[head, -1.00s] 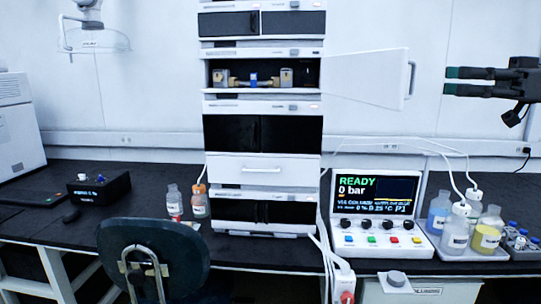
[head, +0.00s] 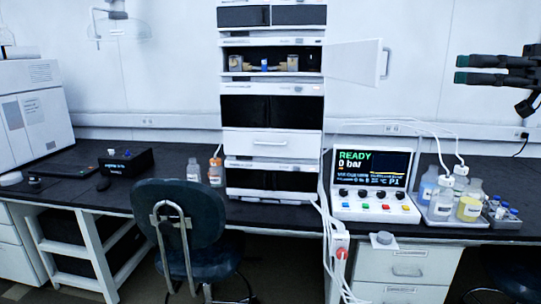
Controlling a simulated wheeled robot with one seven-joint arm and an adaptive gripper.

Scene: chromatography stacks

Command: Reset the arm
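My gripper (head: 458,69) shows at the upper right of the head view, held in the air in front of the white wall. It points left, and its two dark fingers with greenish tips are apart with nothing between them. It is to the right of the chromatography stack (head: 272,142) and of the stack's open compartment door (head: 355,62), with a gap between the fingertips and the door handle. Only the gripper end of the arm is in view.
Below my gripper, the black bench holds a control box (head: 374,185) reading READY, 0 bar, and a tray (head: 444,221) of bottles. White tubes rise behind them. Two small bottles (head: 215,172) stand left of the stack. A chair (head: 180,215) stands in front of the bench.

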